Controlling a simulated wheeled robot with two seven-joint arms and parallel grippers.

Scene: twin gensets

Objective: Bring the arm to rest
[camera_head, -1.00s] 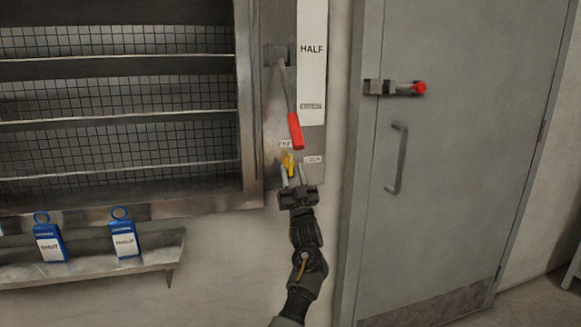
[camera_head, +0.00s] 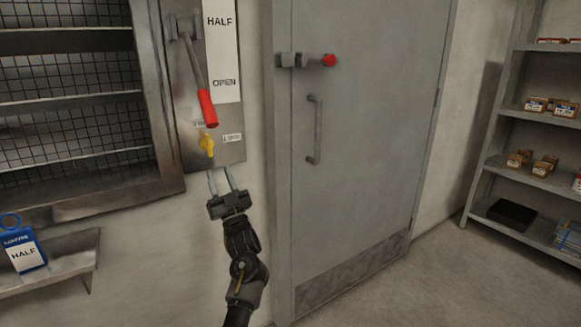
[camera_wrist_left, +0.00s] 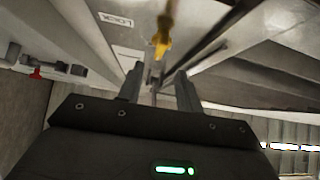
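My left gripper (camera_head: 220,184) is open and empty, just below the lower edge of the lever panel (camera_head: 228,152). Its two fingers point up and stand apart. In the left wrist view the gripper (camera_wrist_left: 158,84) shows its fingers from behind, with the yellow latch (camera_wrist_left: 163,34) beyond their tips. In the head view the yellow latch (camera_head: 207,144) sits on the panel above the fingers, clear of them. The red-handled lever (camera_head: 207,107) hangs down above the latch, leaning slightly right. My right gripper is in neither view.
A grey door (camera_head: 355,150) with a red-knobbed bolt (camera_head: 328,60) stands right of the panel. Shelving (camera_head: 525,140) stands at far right. The floor before the door is clear.

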